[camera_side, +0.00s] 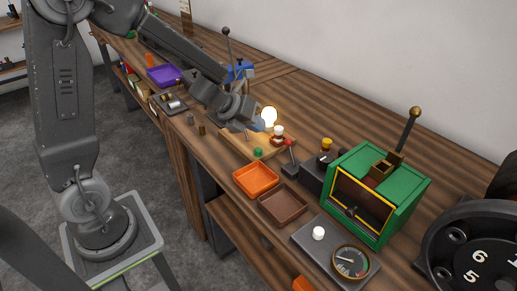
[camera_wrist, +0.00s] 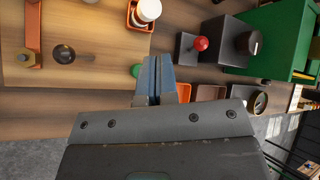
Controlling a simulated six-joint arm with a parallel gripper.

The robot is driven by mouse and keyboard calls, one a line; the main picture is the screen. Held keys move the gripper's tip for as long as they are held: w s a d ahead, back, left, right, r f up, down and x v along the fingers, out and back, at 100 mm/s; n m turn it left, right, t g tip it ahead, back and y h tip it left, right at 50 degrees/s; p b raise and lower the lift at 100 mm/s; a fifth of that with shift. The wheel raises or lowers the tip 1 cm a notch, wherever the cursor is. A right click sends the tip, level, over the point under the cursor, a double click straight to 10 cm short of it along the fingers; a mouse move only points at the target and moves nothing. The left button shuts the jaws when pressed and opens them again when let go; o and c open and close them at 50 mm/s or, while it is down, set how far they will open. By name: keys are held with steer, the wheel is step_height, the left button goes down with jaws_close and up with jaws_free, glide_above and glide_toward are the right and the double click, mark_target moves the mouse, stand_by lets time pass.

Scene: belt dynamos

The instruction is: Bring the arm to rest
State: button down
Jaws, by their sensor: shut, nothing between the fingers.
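My gripper (camera_wrist: 153,82) is shut and empty in the wrist view, its blue-grey fingers together over the bench's front edge area. The green knob also shows in the wrist view (camera_wrist: 137,70), close beside the fingers. The fingertips are partly hidden in the side view.
An orange tray (camera_side: 256,191), a brown tray (camera_side: 283,219) and a gauge (camera_side: 351,261) line the front. A purple tray (camera_side: 163,75) lies farther back.

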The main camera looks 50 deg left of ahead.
steer(key=shift+r+n, duration=0.3)
steer(key=shift+r, duration=0.05)
steer(key=s+a+r+n+t+y, duration=0.15)
steer(key=s+r+n+y, duration=0.45)
steer(key=r+n, duration=0.7)
steer(key=s+d+f+n+g+h, duration=0.1)
steer(key=s+d+n, duration=0.3)
steer(key=s+n, duration=0.4)
steer(key=s+d+n+g+h, duration=0.2)
steer(key=s+d+n+g, duration=0.1)
steer(key=s+n, duration=0.4)
steer(key=shift+s+d+f+n+g, duration=0.4)
steer(key=shift+d+n, duration=0.3)
steer(key=shift+n, duration=0.3)
